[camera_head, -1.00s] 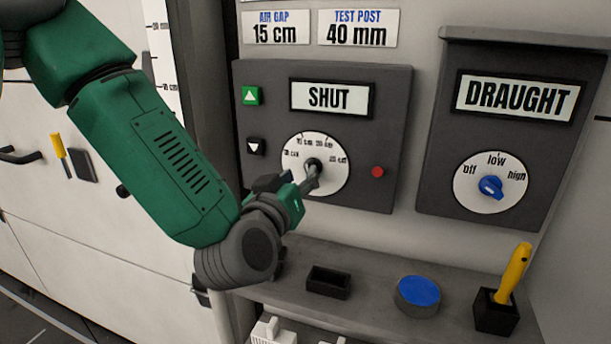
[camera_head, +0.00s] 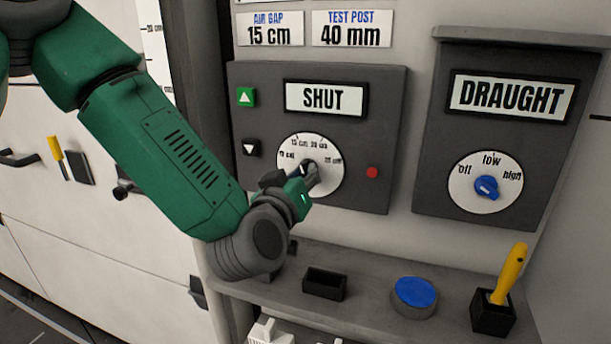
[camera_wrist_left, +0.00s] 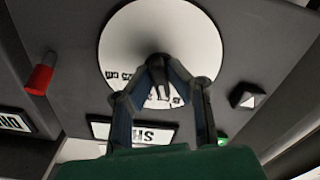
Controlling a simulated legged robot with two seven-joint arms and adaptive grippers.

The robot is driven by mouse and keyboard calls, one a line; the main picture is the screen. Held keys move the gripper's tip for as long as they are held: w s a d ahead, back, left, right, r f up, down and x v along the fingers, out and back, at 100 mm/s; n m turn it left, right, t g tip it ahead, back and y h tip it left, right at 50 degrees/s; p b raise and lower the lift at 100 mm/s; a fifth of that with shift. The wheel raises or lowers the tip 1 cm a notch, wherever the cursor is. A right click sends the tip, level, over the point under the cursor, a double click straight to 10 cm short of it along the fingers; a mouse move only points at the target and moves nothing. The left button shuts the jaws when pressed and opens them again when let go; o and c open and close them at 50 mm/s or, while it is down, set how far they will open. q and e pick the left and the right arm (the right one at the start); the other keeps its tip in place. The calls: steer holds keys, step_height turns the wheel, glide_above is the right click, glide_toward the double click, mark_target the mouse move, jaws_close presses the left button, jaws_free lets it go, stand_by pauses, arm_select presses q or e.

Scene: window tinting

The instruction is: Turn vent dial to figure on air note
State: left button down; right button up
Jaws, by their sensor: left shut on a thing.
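The vent dial (camera_head: 330,178) is a white disc with cm marks on the dark panel under a display reading SHUT (camera_head: 326,98). My left gripper (camera_head: 309,172) is at the dial's centre, shut on the dark dial knob. The left wrist view shows both fingers closed around the knob (camera_wrist_left: 159,92) in front of the white dial face (camera_wrist_left: 125,45). The fingers partly hide the knob and the lower scale, so I cannot tell which mark it points to. The air note (camera_head: 270,29) reads AIR GAP 15 cm. My right gripper is not in view.
The DRAUGHT panel (camera_head: 450,200) with a blue knob (camera_head: 487,187) is at right. The shelf below holds a black tray (camera_head: 325,284), blue-topped puck (camera_head: 414,296) and yellow-handled tool (camera_head: 510,272).

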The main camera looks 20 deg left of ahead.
arm_select(q)
steer(key=shift+d+r, duration=0.1)
steer(key=c, duration=1.6)
jaws_free()
steer(key=shift+s+a, duration=0.1)
steer(key=shift+a, duration=0.1)
steer(key=shift+o, duration=0.2)
steer(key=shift+a, duration=0.1)
steer(key=shift+s, duration=0.15)
steer(key=s, duration=0.7)
steer(key=shift+s+a, duration=0.15)
steer(key=shift+a, duration=0.05)
